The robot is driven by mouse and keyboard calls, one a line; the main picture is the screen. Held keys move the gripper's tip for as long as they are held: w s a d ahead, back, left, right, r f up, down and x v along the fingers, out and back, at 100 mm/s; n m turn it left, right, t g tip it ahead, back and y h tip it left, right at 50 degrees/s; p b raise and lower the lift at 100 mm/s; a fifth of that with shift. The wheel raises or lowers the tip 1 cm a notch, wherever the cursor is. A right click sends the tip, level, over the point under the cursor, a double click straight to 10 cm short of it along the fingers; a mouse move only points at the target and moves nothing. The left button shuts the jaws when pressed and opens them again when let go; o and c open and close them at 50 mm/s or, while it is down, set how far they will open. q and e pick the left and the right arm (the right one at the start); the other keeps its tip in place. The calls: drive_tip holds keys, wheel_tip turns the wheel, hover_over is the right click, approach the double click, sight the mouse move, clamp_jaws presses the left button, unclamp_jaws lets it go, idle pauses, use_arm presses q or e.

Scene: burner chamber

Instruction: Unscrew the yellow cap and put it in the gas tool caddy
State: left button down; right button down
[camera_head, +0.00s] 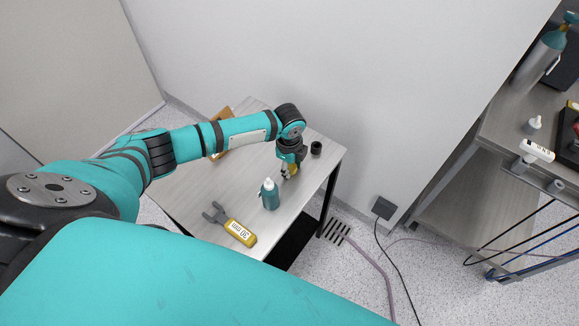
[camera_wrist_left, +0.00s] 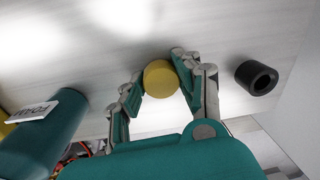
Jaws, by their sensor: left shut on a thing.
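The round yellow cap (camera_wrist_left: 160,79) is between the fingers of my left gripper (camera_wrist_left: 155,85) in the left wrist view. The gripper is shut on it. In the head view my left gripper (camera_head: 287,172) points down over the table, and a bit of yellow cap (camera_head: 294,168) shows beside the fingers. What is under the cap is hidden, so I cannot tell whether it is still on a thread. A brown, wooden-looking thing (camera_head: 223,113) at the table's back is partly hidden by my left arm; I cannot tell whether it is the caddy. My right gripper is not in view.
A yellow-handled wrench (camera_head: 232,226) lies at the front. The wall is close behind. A bench (camera_head: 510,135) with a gas cylinder stands at right.

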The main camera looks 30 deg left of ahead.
use_arm(q)
drive_tip(key=shift+s+d+f, duration=0.1)
drive_tip(key=shift+s+f, duration=0.45)
drive_tip(key=shift+f, duration=0.2)
drive_tip(key=c, duration=1.1)
unclamp_jaws()
drive_tip(key=shift+c, duration=0.2)
drive_tip(key=shift+o, duration=1)
drive_tip(key=shift+w+f, duration=0.15)
drive_tip(key=shift+o, duration=0.5)
drive_tip(key=shift+w+f, duration=0.1)
drive_tip(key=shift+w, duration=0.1)
wheel_tip(320, 180, up, 19)
drive_tip(key=p, duration=0.7)
drive_tip(key=shift+f+p, duration=0.2)
drive_tip(key=shift+p, duration=0.2)
